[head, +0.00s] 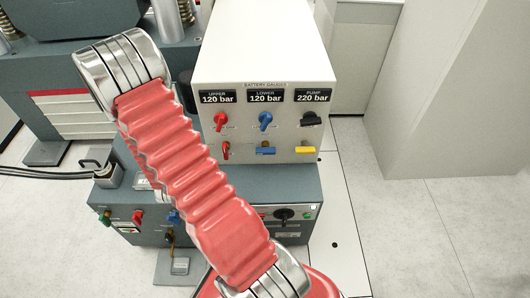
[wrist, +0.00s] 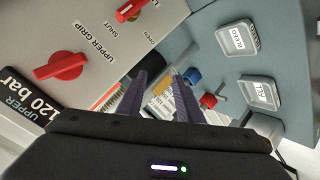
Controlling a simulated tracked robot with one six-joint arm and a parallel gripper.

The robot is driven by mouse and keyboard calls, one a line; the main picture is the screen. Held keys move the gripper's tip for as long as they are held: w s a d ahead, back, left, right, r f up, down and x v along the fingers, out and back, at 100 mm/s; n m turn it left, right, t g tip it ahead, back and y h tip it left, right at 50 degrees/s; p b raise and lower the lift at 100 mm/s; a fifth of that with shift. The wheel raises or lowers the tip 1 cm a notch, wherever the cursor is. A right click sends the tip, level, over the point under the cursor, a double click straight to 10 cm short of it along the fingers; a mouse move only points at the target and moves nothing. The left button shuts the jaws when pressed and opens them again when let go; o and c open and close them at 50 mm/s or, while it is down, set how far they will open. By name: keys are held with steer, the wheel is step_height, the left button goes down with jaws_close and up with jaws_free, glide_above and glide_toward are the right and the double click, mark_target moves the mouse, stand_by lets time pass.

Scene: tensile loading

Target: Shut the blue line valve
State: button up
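In the head view, a short blue lever (head: 265,150), which looks like the blue line valve, sits low on the front of the white gauge cabinet. It lies horizontal, below the blue lower-gauge knob (head: 265,119). Its shut and open marks are too small to read. In the wrist view, my gripper (wrist: 158,84) has its two dark fingers apart with nothing seen held between them. The blue valve lever is not seen there. In the head view my gripper is hidden behind my red arm.
A red lever (head: 226,151) is left of the blue one, a yellow lever (head: 305,150) right. Red (head: 221,121) and black (head: 311,119) knobs sit above. A grey console (head: 305,190) with knobs and buttons juts out below the cabinet (head: 262,50). Floor at right is clear.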

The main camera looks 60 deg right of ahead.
steer(key=s+d+f+n+g+h, duration=0.1)
steer(key=s+d+f+g+h, duration=0.35)
steer(key=s, duration=0.55)
steer(key=n+h, duration=0.3)
glide_toward(265, 154)
steer(key=a, duration=0.3)
steer(key=shift+d+r+g, duration=0.1)
steer(key=shift+d+g, duration=0.1)
steer(key=shift+g, duration=0.05)
steer(key=shift+d, duration=0.15)
steer(key=shift+w+d, duration=0.2)
steer(key=shift+d, duration=2.05)
steer(key=shift+w+d, duration=0.2)
steer(key=shift+d, duration=2.05)
steer(key=shift+w+d, duration=0.2)
steer(key=shift+d, duration=2.05)
steer(key=shift+c, duration=0.5)
jaws_close()
